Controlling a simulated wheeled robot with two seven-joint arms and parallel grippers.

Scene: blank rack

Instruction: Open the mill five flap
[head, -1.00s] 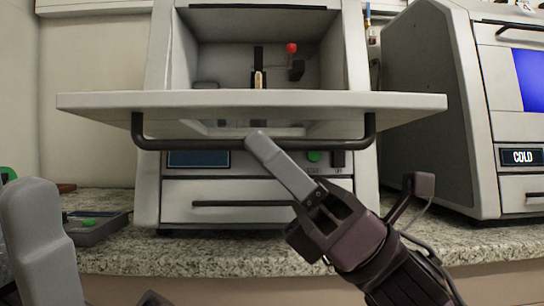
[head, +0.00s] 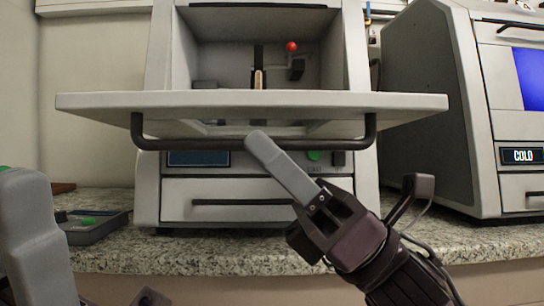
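The mill (head: 350,205) stands on a granite counter in the head view. Its flap (head: 250,101) is folded down and juts out level toward me, with the dark bar handle (head: 200,144) hanging under its front edge. The chamber behind it is open to view. My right gripper (head: 257,141) has its fingertip at the middle of the handle, overlapping it in the picture; I cannot tell if they touch. Only one finger shows clearly, so its opening is unclear. My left gripper (head: 35,235) is at the lower left edge, partly cut off, away from the flap.
Inside the chamber are a red ball knob (head: 292,46) and a small tan-tipped post (head: 259,79). A closed drawer (head: 240,200) sits below the flap. A second machine labelled COLD (head: 430,110) stands at right. A grey tray-like device (head: 92,227) lies on the counter (head: 240,258) at left.

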